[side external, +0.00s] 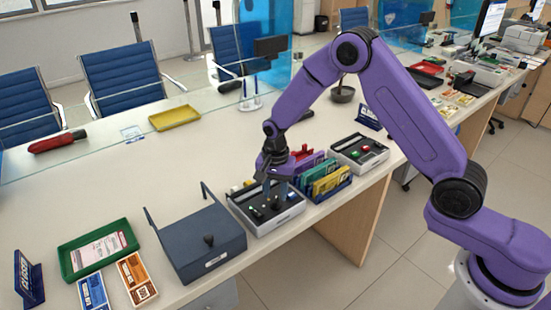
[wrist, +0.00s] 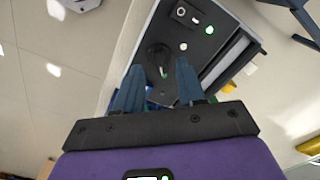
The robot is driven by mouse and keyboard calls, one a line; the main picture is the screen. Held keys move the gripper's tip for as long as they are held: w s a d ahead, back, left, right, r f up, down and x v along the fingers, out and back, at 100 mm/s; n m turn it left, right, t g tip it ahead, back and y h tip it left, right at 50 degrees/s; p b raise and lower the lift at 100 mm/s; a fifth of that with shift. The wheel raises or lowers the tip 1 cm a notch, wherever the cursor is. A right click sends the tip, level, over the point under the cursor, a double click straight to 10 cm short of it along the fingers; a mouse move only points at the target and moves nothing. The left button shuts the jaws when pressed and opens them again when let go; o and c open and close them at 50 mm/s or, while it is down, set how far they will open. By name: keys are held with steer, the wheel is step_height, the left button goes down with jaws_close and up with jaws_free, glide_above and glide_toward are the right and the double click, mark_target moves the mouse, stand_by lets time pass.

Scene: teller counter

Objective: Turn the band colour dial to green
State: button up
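The dark-topped counter machine (side external: 286,212) stands near the counter's front edge, with small black knobs on its panel. In the wrist view its panel (wrist: 200,62) carries a black dial knob (wrist: 156,52) with a pale greenish mark at its lower side. A green dot (wrist: 209,30) and a white dot (wrist: 183,46) show to the right of the knob. My gripper (wrist: 159,66) is open, its two blue-grey fingers apart on either side below the knob. In the side view my gripper (side external: 264,184) hangs over the machine's panel. Whether the fingers touch the knob cannot be told.
A dark lidded box (side external: 200,245) stands left of the machine. A rack of coloured folders (side external: 327,182) stands close on the right, with another button panel unit (side external: 360,152) beyond. A green tray (side external: 98,248) lies at the left.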

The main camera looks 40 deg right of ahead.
mark_target(276, 200)
step_height(276, 200, up, 15)
stand_by(0.3)
steer(key=shift+r, duration=0.1)
steer(key=s+a+r+n, duration=0.1)
steer(key=s+r+n, duration=0.2)
steer(key=s+n, duration=1.05)
steer(key=s+d+n, duration=0.4)
steer(key=s, duration=0.7)
steer(key=s+d+n, duration=0.4)
steer(key=s+n, duration=0.1)
steer(key=s, duration=0.5)
steer(key=shift+s+f, duration=0.3)
steer(key=shift+s, duration=0.05)
